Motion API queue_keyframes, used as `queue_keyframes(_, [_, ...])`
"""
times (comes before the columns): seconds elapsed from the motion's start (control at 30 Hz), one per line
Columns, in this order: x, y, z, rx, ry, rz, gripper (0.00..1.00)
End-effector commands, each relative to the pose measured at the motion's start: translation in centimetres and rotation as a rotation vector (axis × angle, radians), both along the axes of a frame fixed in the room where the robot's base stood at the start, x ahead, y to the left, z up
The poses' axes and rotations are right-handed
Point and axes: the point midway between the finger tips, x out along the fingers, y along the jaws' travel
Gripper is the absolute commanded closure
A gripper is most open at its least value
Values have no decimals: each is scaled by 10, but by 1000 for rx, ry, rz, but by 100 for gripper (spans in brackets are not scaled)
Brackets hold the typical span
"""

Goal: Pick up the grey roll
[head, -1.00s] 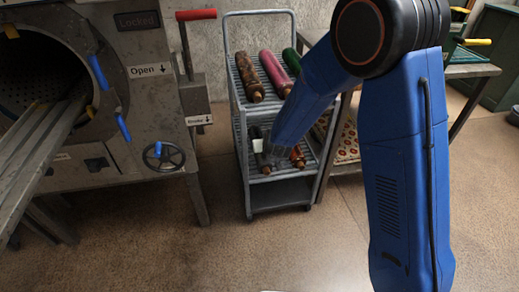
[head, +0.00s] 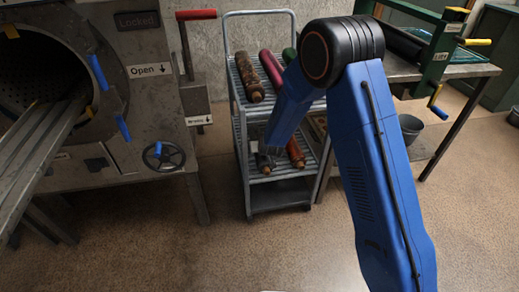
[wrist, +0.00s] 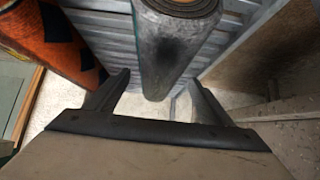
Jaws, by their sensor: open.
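The grey roll (wrist: 165,50) lies lengthwise on a slatted shelf in the wrist view. In the head view it is on the lower shelf of the cart, mostly hidden by my gripper (head: 270,155). In the wrist view my gripper (wrist: 158,86) is open, with one finger on each side of the roll's near end. I see no finger clearly touching it. An orange roll with dark patches (wrist: 42,55) lies to the left in the wrist view; in the head view an orange roll (head: 295,152) is right of my gripper.
The grey cart's (head: 282,196) upper shelf holds a brown patterned roll (head: 248,76), a crimson roll (head: 273,70) and a green roll (head: 289,55). A large machine (head: 100,150) stands left. A worktable (head: 440,74) stands right, with a bucket (head: 410,126) beneath. The floor in front is clear.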

Motion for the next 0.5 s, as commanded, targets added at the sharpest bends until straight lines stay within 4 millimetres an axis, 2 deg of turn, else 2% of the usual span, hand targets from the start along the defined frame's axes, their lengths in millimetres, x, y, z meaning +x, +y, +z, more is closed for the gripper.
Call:
queue_keyframes(0.3, [23, 5, -29, -1, 2, -1, 25])
queue_keyframes(0.5, [31, 7, -37, 0, 1, 0, 25])
